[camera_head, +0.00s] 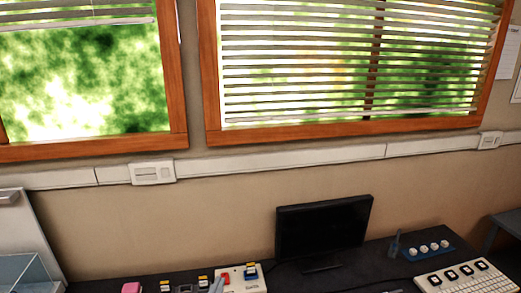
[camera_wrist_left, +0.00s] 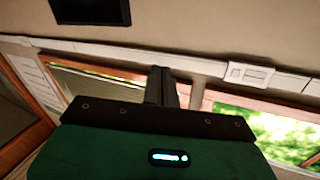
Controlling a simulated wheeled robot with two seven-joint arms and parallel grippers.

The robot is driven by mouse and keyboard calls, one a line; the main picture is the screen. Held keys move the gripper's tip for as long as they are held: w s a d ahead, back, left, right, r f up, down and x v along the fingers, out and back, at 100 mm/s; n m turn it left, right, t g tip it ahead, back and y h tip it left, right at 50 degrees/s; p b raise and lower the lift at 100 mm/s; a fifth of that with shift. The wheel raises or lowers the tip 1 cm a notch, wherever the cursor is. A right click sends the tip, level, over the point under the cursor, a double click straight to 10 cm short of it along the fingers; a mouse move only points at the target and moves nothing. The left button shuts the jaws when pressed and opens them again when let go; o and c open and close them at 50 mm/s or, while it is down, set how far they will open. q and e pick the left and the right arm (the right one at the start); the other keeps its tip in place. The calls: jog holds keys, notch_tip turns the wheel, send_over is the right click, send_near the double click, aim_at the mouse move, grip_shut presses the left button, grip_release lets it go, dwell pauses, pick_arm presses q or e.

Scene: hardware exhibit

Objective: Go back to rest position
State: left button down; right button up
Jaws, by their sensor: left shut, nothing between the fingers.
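My left gripper (camera_wrist_left: 162,88) shows in the left wrist view as two dark fingers pressed together beyond a dark plate and a green housing. It is shut and empty, with the wall and windows behind it. In the head view, at most a small grey tip shows at the bottom edge, too little to make out clearly. My right gripper is not in view.
A black monitor (camera_head: 323,226) stands on the dark desk (camera_head: 290,280). A white keypad panel (camera_head: 466,278) and a blue tray (camera_head: 424,250) with several white round pieces are at right. A pink block (camera_head: 131,288) and small parts lie front left. A wall socket (camera_head: 152,172) sits below the windows.

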pick_arm(q)
jog(key=s+a+f+n+g+y, duration=0.3)
jog(key=s+a+f+g, duration=0.1)
jog(key=s+a+f, duration=0.3)
jog(key=s+a+f+g, duration=0.3)
jog(key=s+f+g, duration=0.2)
jog(key=s, duration=0.5)
jog(key=s+a+f+g, duration=0.3)
jog(key=s+f+g, duration=0.2)
jog(key=s, duration=0.4)
notch_tip(320, 180, down, 30)
jog(key=g, duration=0.1)
jog(key=s+a+f+g, duration=0.1)
jog(key=s+a+f, duration=0.2)
jog(key=s+f, duration=1.6)
jog(key=shift+s+a+f+m+g, duration=0.15)
jog(key=shift+s+f+m+g, duration=0.2)
jog(key=shift+f, duration=0.55)
